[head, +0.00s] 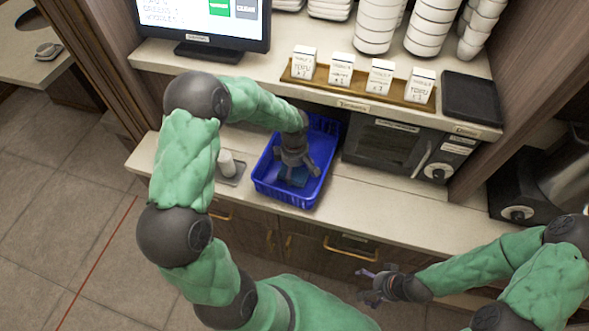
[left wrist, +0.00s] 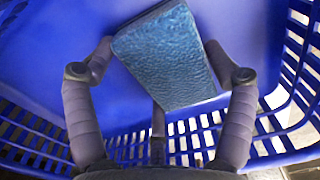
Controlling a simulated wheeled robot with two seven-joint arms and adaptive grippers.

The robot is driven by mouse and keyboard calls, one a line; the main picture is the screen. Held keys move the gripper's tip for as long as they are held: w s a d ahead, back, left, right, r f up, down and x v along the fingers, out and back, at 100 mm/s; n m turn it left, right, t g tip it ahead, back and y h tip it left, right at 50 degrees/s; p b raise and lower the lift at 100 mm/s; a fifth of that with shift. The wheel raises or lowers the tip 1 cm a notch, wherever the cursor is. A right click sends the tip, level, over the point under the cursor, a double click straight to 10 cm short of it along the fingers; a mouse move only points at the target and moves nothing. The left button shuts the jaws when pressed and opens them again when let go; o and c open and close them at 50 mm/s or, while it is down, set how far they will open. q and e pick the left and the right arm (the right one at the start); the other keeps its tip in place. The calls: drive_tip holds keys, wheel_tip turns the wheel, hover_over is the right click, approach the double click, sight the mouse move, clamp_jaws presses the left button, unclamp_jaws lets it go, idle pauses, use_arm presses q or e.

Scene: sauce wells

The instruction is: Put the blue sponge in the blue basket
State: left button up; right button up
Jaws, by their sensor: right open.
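The blue sponge (left wrist: 168,55) is inside the blue basket (head: 268,181), tilted in the left wrist view. In the head view only a small part of the sponge (head: 296,177) shows under my left gripper. My left gripper (head: 296,172) points down into the basket. In the left wrist view its fingers (left wrist: 160,60) are spread wide, one on each side of the sponge, with their tips close to its edges. I cannot tell whether they press on it. My right gripper (head: 372,286) is open and apart from the counter, at the lower right.
The basket stands on the lower counter (head: 375,205). A small grey tray with a white cup (head: 227,163) is left of it. A dark oven (head: 392,150) is on its right. The upper shelf holds a monitor (head: 205,20), labelled cartons (head: 341,70), bowls and a black tray (head: 470,98).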

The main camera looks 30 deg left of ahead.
sight(294, 169)
use_arm(q)
drive_tip(key=shift+o, duration=0.5)
drive_tip(key=shift+r, duration=0.2)
wheel_tip(294, 169, up, 12)
drive_tip(key=p, duration=0.2)
